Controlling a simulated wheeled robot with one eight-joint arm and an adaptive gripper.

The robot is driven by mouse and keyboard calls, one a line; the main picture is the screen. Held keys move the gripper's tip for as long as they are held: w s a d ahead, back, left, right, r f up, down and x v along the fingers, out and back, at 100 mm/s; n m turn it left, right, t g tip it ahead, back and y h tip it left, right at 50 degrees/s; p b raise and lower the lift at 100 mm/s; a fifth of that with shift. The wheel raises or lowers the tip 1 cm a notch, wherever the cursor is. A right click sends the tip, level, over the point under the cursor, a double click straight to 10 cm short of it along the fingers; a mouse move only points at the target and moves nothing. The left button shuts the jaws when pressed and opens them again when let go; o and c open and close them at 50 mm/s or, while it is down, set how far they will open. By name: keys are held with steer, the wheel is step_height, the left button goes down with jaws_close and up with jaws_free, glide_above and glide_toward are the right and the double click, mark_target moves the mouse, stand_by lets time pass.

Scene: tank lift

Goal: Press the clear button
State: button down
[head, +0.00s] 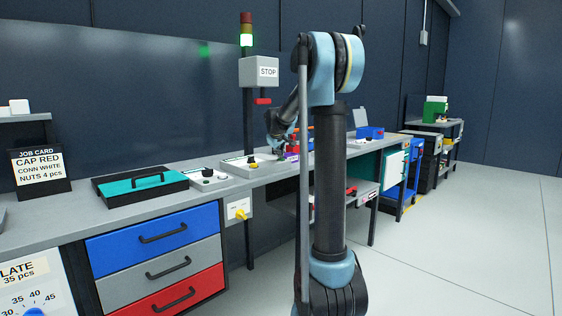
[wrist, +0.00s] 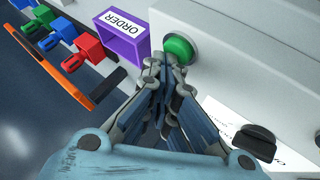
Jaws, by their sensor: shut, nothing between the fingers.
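A round green button (wrist: 179,48) in a grey collar sits on a pale panel (wrist: 230,45) in the wrist view. I see no readable label on it, so I cannot tell from words that it is the clear button. My gripper (wrist: 166,66) is shut and empty, its fingertips at the lower left edge of the button. Whether they touch it I cannot tell.
A purple box marked ORDER (wrist: 122,38) stands just left of the button.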

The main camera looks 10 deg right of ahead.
steer(key=shift+r, duration=0.9)
steer(key=shift+r, duration=2.5)
steer(key=s+f+m+g, duration=0.2)
steer(key=s+f, duration=0.7)
steer(key=s, duration=0.9)
steer(key=s+d+f+m+g+y, duration=0.1)
steer(key=s+f+m+g, duration=0.1)
steer(key=s+f, duration=0.8)
steer(key=s+f+m+g+y, duration=0.1)
steer(key=s+f, duration=0.9)
steer(key=s, duration=1.8)
steer(key=shift+s+d+m+g, duration=0.15)
steer(key=shift+s+m+g, duration=0.1)
steer(key=shift+m+g, duration=0.55)
steer(key=shift+f, duration=0.1)
